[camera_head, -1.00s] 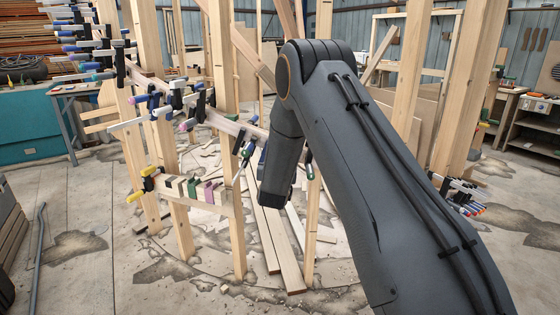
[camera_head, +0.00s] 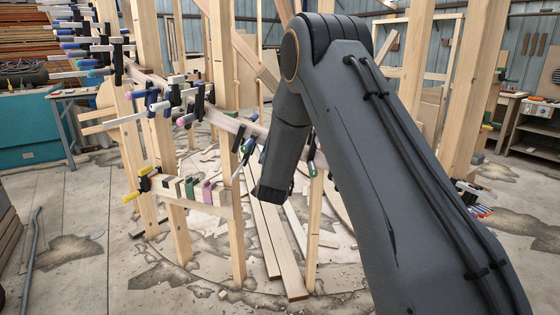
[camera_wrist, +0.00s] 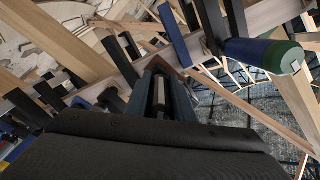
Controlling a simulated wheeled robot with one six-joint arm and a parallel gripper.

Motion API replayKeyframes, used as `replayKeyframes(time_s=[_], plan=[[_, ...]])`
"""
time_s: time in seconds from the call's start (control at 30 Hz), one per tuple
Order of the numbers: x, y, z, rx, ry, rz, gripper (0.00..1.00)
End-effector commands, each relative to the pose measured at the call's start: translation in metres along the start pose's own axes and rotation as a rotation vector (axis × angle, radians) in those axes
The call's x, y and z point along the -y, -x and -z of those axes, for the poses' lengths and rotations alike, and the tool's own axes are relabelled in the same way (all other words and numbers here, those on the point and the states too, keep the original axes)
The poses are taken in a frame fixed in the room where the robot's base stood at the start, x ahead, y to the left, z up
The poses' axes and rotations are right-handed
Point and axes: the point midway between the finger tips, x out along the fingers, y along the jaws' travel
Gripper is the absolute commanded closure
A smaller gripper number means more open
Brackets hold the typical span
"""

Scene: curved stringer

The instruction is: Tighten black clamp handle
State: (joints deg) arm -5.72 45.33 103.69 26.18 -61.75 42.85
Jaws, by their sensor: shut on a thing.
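In the wrist view my gripper (camera_wrist: 160,88) is shut, with a narrow dark piece, the black clamp handle (camera_wrist: 159,97), between its fingers. Its far end is hard to make out against the dark clamps. In the head view my arm's wrist hangs beside the row of clamps on the curved wooden stringer (camera_head: 226,121). My fingers and the held handle are hidden there.
Several clamps (camera_head: 158,105) with blue, white and black parts crowd the stringer. Upright wooden posts (camera_head: 235,235) stand close to my wrist. A lower rail (camera_head: 205,197) carries coloured blocks and a yellow-handled clamp (camera_head: 140,185). Loose boards (camera_head: 280,250) lie on the floor; open floor is at left.

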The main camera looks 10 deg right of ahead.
Motion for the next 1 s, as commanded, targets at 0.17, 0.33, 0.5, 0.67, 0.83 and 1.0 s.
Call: replayKeyframes(time_s=[0.17,0.33,0.5,0.67,0.83,1.0], plan=[[0.0000,-0.0009,-0.0009,-0.001,-0.168,0.002,1.00],[0.0003,-0.0008,-0.0010,0.000,-0.330,0.002,1.00],[0.0012,-0.0009,-0.0007,-0.001,-0.491,0.004,1.00],[0.0012,-0.0009,-0.0006,0.000,-0.643,0.003,1.00],[0.0014,-0.0009,-0.0001,-0.001,-0.805,0.004,1.00],[0.0013,-0.0010,0.0001,0.000,-0.967,0.003,1.00]])
